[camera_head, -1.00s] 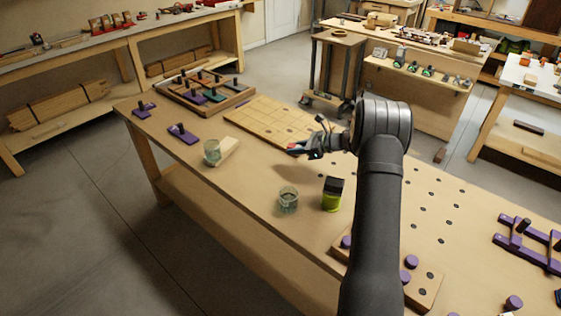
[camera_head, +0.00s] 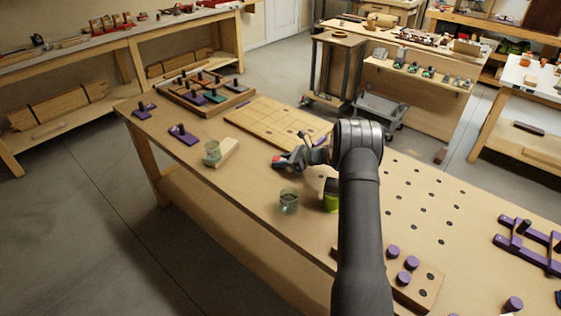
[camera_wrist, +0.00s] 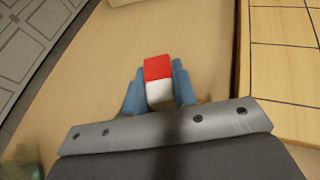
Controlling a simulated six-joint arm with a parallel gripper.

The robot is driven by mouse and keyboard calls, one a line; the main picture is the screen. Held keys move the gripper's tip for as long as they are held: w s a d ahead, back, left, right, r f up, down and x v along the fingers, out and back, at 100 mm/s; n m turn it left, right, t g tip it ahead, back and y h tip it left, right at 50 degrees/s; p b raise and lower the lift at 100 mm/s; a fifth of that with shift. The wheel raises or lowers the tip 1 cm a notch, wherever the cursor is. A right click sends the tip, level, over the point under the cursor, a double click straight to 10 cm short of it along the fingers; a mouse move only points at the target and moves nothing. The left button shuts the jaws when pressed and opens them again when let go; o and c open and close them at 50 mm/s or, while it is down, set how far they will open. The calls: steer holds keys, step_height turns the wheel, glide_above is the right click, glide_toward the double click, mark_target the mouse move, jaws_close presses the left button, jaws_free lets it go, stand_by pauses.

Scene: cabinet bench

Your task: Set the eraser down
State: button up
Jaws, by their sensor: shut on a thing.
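The eraser (camera_wrist: 158,82) is a small block with a red end and a white end. My gripper (camera_wrist: 160,90) is shut on it, with one blue finger on each side in the wrist view. The red end points away from the gripper body. In the head view my gripper (camera_head: 284,162) is over the bench (camera_head: 262,179), left of my arm, with the red of the eraser (camera_head: 278,163) showing at its tip. I cannot tell whether the eraser touches the bench top.
A wooden grid board (camera_head: 262,122) lies behind the gripper. A glass (camera_head: 289,201) and a green container (camera_head: 331,201) stand in front. Another glass (camera_head: 212,153) and a pale wooden block (camera_head: 228,151) are to the left. Bare bench lies between them.

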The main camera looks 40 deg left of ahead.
steer(key=shift+f, duration=0.15)
steer(key=o, duration=1)
steer(key=shift+r, duration=0.2)
steer(key=v, duration=1.2)
steer(key=shift+f, duration=0.1)
